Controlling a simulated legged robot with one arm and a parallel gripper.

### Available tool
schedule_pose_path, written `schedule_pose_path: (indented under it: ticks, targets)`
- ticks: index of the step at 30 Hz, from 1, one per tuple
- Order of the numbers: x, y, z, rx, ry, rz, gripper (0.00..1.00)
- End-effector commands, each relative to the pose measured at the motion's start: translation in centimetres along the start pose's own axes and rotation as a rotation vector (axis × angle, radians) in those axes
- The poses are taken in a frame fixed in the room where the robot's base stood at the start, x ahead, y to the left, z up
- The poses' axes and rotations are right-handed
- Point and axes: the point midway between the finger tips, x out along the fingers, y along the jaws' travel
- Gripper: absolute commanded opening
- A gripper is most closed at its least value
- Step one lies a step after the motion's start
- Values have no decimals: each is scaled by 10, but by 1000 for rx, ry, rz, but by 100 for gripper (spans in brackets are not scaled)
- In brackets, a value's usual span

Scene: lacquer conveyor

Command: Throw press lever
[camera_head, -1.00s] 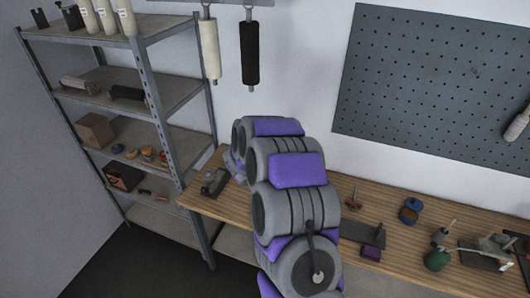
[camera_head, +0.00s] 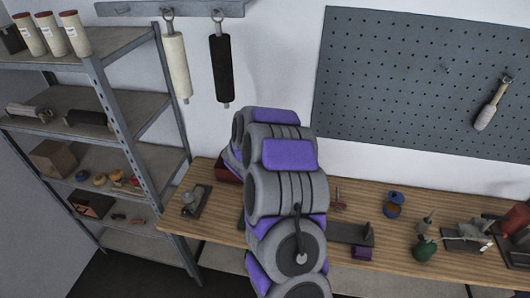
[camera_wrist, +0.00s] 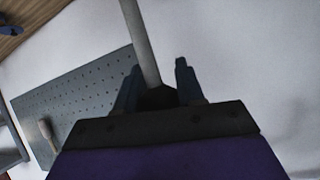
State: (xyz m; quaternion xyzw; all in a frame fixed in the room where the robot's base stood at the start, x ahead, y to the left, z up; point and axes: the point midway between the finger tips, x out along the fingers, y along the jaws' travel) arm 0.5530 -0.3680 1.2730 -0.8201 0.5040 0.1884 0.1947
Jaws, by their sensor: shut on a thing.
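In the wrist view, my gripper (camera_wrist: 157,72) has one finger on each side of a slim grey rod (camera_wrist: 140,35) and is shut on it. The rod looks like the press lever. It runs from between the fingers up to the top edge, leaning slightly. Its far end is out of view. In the head view, my own arm hides my gripper and the rod. I cannot make out the press body in either view.
A metal shelf (camera_head: 125,125) stands left. A pegboard (camera_head: 400,80) hangs behind.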

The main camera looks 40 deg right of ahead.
Motion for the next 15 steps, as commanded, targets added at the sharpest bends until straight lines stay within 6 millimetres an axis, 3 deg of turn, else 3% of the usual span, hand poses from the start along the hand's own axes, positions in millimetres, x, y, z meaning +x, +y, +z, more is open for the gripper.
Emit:
schedule_pose_path:
  ticks: [1, 15]
  targets:
    - [1, 1, 7, -4, -14, 2, 0]
    - [2, 2, 10, -5, -20, 4, 0]
